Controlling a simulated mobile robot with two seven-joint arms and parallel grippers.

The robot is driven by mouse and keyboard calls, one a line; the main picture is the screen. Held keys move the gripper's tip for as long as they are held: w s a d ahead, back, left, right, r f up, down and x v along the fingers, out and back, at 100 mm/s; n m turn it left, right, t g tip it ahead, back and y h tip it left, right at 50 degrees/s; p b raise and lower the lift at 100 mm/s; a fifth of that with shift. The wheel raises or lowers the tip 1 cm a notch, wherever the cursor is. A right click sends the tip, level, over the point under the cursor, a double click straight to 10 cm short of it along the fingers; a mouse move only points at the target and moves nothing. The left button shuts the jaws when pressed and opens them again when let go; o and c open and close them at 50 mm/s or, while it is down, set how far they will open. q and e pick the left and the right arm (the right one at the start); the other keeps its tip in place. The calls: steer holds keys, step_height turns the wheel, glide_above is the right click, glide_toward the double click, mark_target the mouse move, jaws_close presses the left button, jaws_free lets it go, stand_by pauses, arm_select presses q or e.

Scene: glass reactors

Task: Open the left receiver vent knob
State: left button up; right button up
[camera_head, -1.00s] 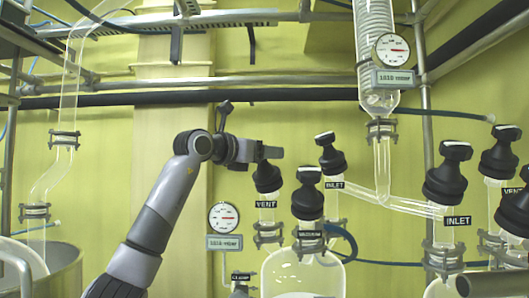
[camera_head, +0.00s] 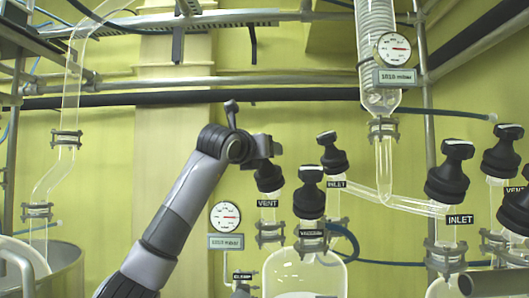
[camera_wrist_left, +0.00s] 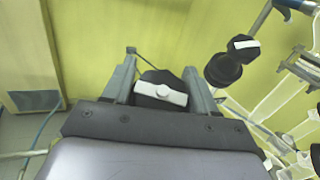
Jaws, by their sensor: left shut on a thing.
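The left receiver's vent knob (camera_head: 268,179) is a black ribbed cap above the "VENT" label (camera_head: 267,203), on a glass neck of the left receiver (camera_head: 300,275). My left gripper (camera_head: 267,150) is over its top and hides the upper part. In the left wrist view, the knob's black handle with a white bar (camera_wrist_left: 160,94) sits between the two grey fingers (camera_wrist_left: 160,82), and the gripper is shut on it. How far the knob is turned cannot be told. My right gripper is not in view.
Close to the right stand a vacuum knob (camera_head: 309,203) and an inlet knob (camera_head: 333,158). The nearest other knob also shows in the left wrist view (camera_wrist_left: 225,66). A pressure gauge (camera_head: 225,217) hangs to the left. A dark horizontal pipe (camera_head: 120,100) runs behind.

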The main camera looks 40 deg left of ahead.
arm_select(q)
steer(key=o, duration=1)
steer(key=shift+c, duration=0.2)
steer(key=shift+s+d, duration=0.1)
steer(key=shift+s, duration=0.2)
steer(key=b+v, duration=0.2)
steer(key=v, duration=0.4)
steer(key=shift+s, duration=0.2)
steer(key=shift+d, duration=0.15)
